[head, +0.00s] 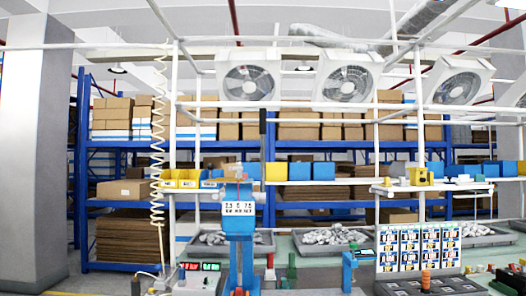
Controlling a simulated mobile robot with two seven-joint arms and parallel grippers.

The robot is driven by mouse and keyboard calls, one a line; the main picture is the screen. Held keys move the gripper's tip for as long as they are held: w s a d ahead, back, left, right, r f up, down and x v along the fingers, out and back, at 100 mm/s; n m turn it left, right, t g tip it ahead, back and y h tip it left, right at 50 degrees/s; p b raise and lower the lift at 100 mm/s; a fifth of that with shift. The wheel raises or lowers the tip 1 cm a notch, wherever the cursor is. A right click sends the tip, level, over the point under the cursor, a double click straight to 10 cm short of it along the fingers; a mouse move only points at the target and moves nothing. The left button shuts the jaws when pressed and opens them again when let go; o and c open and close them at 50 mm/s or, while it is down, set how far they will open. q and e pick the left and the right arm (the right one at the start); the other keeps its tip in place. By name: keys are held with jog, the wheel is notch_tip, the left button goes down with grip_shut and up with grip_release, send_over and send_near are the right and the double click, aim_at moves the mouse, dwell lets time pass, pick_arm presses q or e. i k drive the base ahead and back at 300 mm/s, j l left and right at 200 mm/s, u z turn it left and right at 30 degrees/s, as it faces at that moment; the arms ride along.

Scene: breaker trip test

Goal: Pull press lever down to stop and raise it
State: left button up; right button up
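A blue press (239,245) stands upright at the front centre of the bench, with a white labelled plate on its head. A press lever (262,122) with a dark grip points straight up at the right of the press head, its grip well above the head. The lower end of the lever is hard to make out against the shelves. Neither of my grippers shows in the head view, and nothing is seen touching the lever.
A smaller blue device (348,268) stands right of the press. Grey trays (331,249) of metal parts lie behind. A label board (417,247) stands at right, a red and green display (200,267) at left. A coiled white hose (157,150) hangs at left.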

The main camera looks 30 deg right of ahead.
aim_at(262, 111)
jog(key=i+l+z, duration=0.25)
jog(key=i+l, duration=0.15)
jog(key=i+l+z, duration=0.25)
jog(key=i+l, duration=0.15)
